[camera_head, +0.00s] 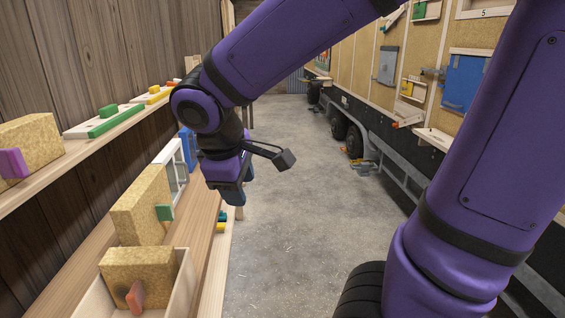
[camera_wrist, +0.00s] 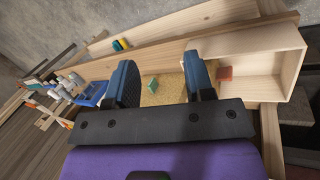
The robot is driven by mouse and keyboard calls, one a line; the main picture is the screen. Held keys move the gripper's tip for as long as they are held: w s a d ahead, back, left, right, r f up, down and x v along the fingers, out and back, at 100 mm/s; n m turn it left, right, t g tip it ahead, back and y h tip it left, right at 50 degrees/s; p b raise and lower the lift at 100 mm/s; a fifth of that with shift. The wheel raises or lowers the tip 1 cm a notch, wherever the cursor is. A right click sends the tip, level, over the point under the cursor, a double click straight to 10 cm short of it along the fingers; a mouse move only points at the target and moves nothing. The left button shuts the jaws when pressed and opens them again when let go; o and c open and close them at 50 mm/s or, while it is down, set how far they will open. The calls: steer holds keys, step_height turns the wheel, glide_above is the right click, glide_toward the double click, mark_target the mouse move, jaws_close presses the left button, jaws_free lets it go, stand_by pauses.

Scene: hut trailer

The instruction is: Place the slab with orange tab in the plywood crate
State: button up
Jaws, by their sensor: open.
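The slab with the orange tab (camera_head: 153,260) is a tan, speckled block with a red-orange tab on its face. It stands upright in the far end of the plywood crate (camera_head: 184,285) at the bottom left of the head view. In the wrist view its tab (camera_wrist: 224,73) shows at the left end of the pale crate (camera_wrist: 290,72), just right of one finger; the slab is mostly hidden there. My gripper (camera_head: 235,192) is open and empty, beyond and to the right of the slab, apart from it. In the wrist view, both fingers (camera_wrist: 160,70) are spread.
A similar slab with a green tab (camera_head: 139,207) stands just behind the crate; it shows between my fingers in the wrist view (camera_wrist: 174,88). A white frame (camera_head: 176,165) and blue item (camera_head: 188,145) stand farther along the bench. A shelf (camera_head: 60,167) runs above left. The floor aisle (camera_head: 290,220) is clear.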

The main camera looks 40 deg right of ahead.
steer(key=s+d+r+m+t+y, duration=0.2)
steer(key=s+r+m+t+y, duration=0.1)
steer(key=s+r+m, duration=0.3)
steer(key=shift+s+d+r+m+t+y, duration=0.2)
steer(key=shift+s+d+m+t+y, duration=0.3)
steer(key=shift+s, duration=0.9)
steer(key=shift+a+g, duration=0.25)
steer(key=shift+g, duration=0.05)
